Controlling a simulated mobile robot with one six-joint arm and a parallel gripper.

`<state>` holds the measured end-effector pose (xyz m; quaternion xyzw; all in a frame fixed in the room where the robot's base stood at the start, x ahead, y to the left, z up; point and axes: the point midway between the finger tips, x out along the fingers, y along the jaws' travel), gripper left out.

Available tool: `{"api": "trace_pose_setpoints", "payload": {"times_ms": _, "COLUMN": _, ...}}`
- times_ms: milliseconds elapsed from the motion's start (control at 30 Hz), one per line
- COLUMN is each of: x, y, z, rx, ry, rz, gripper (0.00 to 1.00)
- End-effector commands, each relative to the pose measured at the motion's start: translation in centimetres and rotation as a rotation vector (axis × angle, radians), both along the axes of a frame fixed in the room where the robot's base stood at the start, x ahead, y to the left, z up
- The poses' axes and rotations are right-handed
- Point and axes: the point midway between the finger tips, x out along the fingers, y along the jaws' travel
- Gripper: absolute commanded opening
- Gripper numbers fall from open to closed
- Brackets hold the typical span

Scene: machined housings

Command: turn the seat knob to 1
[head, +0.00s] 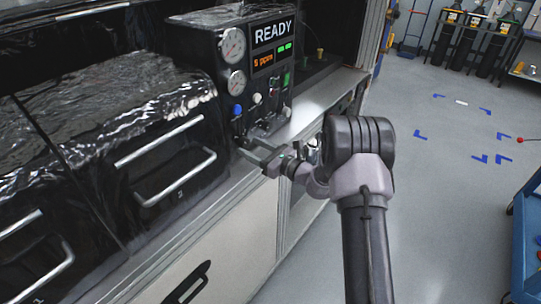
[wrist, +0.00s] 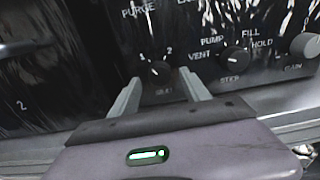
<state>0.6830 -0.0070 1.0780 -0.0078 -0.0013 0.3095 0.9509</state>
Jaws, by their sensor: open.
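The seat knob (wrist: 158,71) is a small black knob on a dark panel in the wrist view, with a "2" at its upper right and a blurred label, apparently "SEAT", below it. Its pointer is too blurred to read. My gripper (wrist: 160,77) is open, with one finger on each side of the knob in the picture. I cannot tell whether the fingers touch it. In the head view my gripper (head: 258,151) is low in front of the control panel (head: 260,35), and I cannot make out the seat knob there.
Right of the seat knob are a black selector (wrist: 235,60) marked VENT, PUMP, FILL and HOLD, and a grey knob (wrist: 304,45). Foil-covered housings with a handled drawer (head: 175,165) stand left of the panel. The grey floor (head: 440,200) to the right is largely clear.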

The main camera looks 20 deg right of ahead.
Motion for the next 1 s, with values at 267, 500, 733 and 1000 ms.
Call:
{"api": "trace_pose_setpoints", "payload": {"times_ms": 267, "x": -6.8, "y": -5.2, "z": 0.2, "rx": 0.002, "ry": 0.002, "rz": -0.006, "gripper": 0.55}}
{"api": "trace_pose_setpoints", "payload": {"times_ms": 500, "x": -11.7, "y": -8.6, "z": 0.1, "rx": 0.002, "ry": 0.001, "rz": -0.004, "gripper": 0.55}}
{"api": "trace_pose_setpoints", "payload": {"times_ms": 733, "x": -12.9, "y": -9.3, "z": 0.1, "rx": 0.001, "ry": 0.000, "rz": -0.001, "gripper": 0.55}}
{"api": "trace_pose_setpoints", "payload": {"times_ms": 1000, "x": -12.8, "y": -9.3, "z": 0.1, "rx": 0.001, "ry": 0.000, "rz": -0.001, "gripper": 0.55}}
